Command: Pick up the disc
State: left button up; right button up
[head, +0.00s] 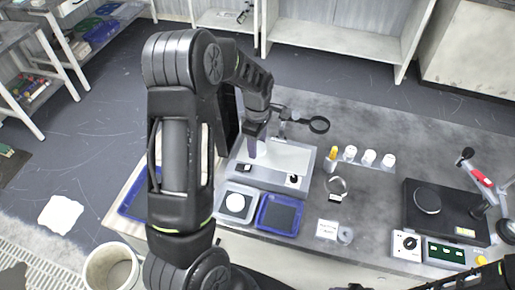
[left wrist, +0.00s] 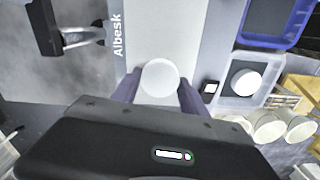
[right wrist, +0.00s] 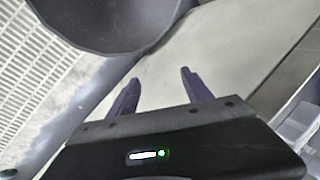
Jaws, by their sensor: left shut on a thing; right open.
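My left gripper (head: 256,148) is over the pale top of a grey device (head: 295,157) marked "Albesk". In the left wrist view, its purple fingers (left wrist: 160,92) are shut on a round white disc (left wrist: 160,76), one finger on each side. The device's pale plate lies behind the disc; whether the disc touches it I cannot tell. In the head view the held disc is hidden. Another white disc (head: 235,203) lies in a light grey tray (head: 226,214), and it also shows in the left wrist view (left wrist: 243,83). My right gripper (right wrist: 160,92) is open and empty.
A blue tray (head: 262,226) stands beside the grey tray. A magnifier (head: 319,124), several small white-capped bottles (head: 368,157) and a black device with a round plate (head: 427,198) stand on the bench. A bin (head: 110,270) stands on the floor at left.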

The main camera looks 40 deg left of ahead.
pick_arm(q)
jog(key=c, duration=0.4)
jog(key=shift+r, duration=0.1)
notch_tip(320, 180, up, 10)
jog(key=shift+f+b, duration=0.1)
jog(key=shift+b, duration=0.6)
jog(key=shift+a, duration=0.1)
